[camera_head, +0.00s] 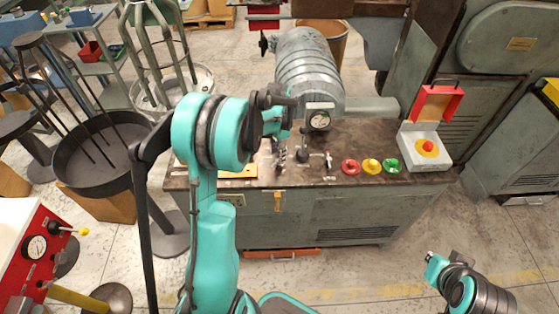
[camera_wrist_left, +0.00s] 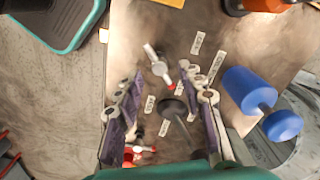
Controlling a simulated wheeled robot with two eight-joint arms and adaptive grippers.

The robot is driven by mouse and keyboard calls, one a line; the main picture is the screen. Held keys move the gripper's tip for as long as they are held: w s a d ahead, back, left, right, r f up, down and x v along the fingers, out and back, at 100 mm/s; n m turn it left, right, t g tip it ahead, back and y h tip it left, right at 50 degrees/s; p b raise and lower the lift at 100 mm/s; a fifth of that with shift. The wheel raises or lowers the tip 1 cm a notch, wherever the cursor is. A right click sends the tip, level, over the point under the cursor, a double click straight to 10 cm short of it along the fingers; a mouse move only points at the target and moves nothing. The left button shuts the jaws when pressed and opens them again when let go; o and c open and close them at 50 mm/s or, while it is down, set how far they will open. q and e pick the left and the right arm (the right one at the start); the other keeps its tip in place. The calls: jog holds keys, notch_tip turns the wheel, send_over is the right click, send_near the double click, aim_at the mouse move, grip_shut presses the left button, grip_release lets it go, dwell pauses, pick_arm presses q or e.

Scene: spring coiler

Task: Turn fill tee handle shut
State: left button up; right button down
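Small tee handles and levers stand on the dark bench top by the gauge. In the left wrist view a white tee handle (camera_wrist_left: 158,65) with a red tip lies between and just beyond my fingers. A black round-knobbed lever (camera_wrist_left: 172,110) stands nearer, and a red-and-white tee handle (camera_wrist_left: 138,152) is at the bottom. In the head view one tee handle (camera_head: 328,160) shows right of my gripper. The labels are too blurred to tell which handle is fill. My left gripper (camera_wrist_left: 163,80) is open, its fingers apart and empty above the controls. The right gripper is unclear at the lower right.
Red, yellow and green buttons (camera_head: 372,166) sit right of the handles, then a red-lidded emergency stop box (camera_head: 428,146). A grey ribbed cylinder (camera_head: 308,70) with a gauge (camera_head: 320,119) rises behind.

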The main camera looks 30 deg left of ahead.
pick_arm(q)
jog(key=shift+f+b, duration=0.35)
jog(key=shift+f, duration=1.15)
grip_shut()
